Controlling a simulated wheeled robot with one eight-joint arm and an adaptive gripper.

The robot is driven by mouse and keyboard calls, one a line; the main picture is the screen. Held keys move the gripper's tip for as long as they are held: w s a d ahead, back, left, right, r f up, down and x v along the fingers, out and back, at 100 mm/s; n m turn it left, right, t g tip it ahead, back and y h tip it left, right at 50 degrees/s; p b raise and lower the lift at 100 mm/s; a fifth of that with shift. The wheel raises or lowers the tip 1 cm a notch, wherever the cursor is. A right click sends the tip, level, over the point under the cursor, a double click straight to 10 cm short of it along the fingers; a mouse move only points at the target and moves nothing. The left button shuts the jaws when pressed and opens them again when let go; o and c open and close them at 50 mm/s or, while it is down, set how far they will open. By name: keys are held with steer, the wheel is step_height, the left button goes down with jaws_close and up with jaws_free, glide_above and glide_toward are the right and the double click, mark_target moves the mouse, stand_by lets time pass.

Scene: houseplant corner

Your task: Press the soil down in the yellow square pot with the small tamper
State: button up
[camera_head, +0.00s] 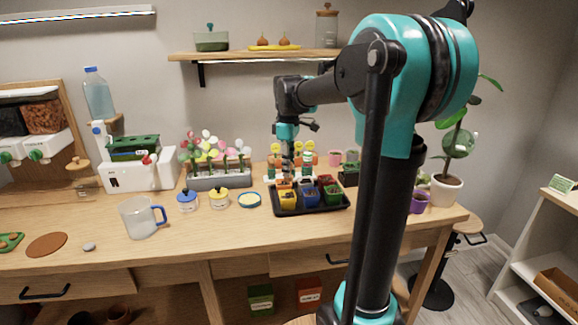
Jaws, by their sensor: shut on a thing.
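The yellow square pot (288,202) stands in the left front of a black tray (300,211) on the wooden bench. My gripper (287,164) points down above this pot. The soil is mostly hidden.
The bench front is clear.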

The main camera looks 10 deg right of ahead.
mark_target(288, 181)
steer(key=shift+f, duration=2.8)
steer(key=shift+f, duration=0.55)
steer(key=shift+r, duration=3.5)
